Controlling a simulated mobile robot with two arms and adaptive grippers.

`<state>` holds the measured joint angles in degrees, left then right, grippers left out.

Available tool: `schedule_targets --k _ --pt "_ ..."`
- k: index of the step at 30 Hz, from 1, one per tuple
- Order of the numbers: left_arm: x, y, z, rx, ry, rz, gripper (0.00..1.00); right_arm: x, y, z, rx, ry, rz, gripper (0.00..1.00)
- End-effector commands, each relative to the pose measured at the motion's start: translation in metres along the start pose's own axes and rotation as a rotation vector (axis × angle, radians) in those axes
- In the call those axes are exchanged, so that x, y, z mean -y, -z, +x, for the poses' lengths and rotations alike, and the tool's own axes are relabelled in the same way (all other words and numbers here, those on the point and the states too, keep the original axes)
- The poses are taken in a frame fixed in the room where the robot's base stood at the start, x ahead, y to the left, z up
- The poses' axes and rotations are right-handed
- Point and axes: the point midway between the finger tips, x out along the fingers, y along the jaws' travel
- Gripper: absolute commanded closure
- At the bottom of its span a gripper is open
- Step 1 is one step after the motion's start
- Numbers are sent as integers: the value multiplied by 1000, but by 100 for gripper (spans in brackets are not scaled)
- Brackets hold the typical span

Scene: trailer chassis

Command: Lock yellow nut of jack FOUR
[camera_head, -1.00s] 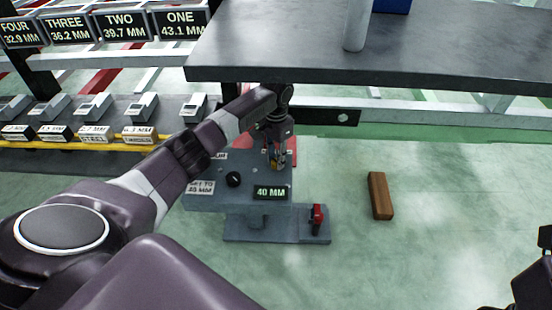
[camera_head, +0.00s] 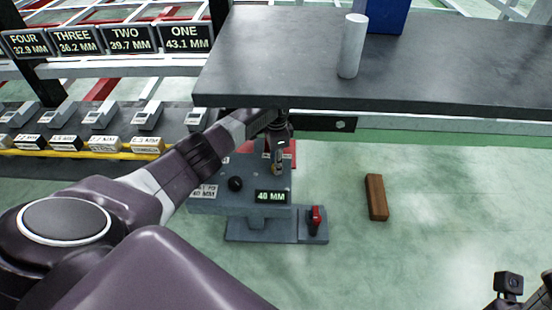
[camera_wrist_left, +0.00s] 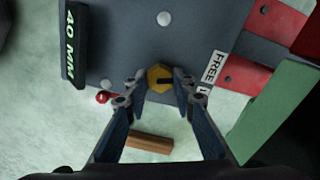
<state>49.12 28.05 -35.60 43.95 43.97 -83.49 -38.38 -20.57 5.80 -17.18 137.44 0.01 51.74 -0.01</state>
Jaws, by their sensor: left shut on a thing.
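The jack (camera_head: 240,205) is a grey block with a black knob and a green "40 MM" readout, standing beside the dark table. The yellow nut (camera_wrist_left: 158,78) sits on its top face, with a dark slot or mark on it. My left gripper (camera_head: 277,168) points down over the jack. In the left wrist view its two fingers (camera_wrist_left: 157,82) are shut on the nut, one on each side. A label reading "FREE" (camera_wrist_left: 214,68) is beside the nut; the text next to it is partly hidden. Part of my right arm shows at the lower right; its fingers are unclear.
The dark table (camera_head: 400,75) overhangs just behind the jack, with a white cylinder (camera_head: 352,45) on it. A brown block (camera_head: 376,197) lies on the floor to the right. A gauge bench stands left, below number signs.

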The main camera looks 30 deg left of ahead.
Motion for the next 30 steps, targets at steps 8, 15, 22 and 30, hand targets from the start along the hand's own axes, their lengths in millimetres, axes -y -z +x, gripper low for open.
schedule_targets --k 8,15,22,30 --pt "-1 1 -2 -3 -2 263 100 0 4 17 -6 2 0 59" --pt "-1 1 -1 -2 -1 492 100 0 5 22 -6 2 0 59" --pt "-1 1 0 -3 -1 707 100 1 5 24 -6 2 0 59" --pt "-1 1 0 -3 -1 928 100 1 5 24 -6 2 0 59"
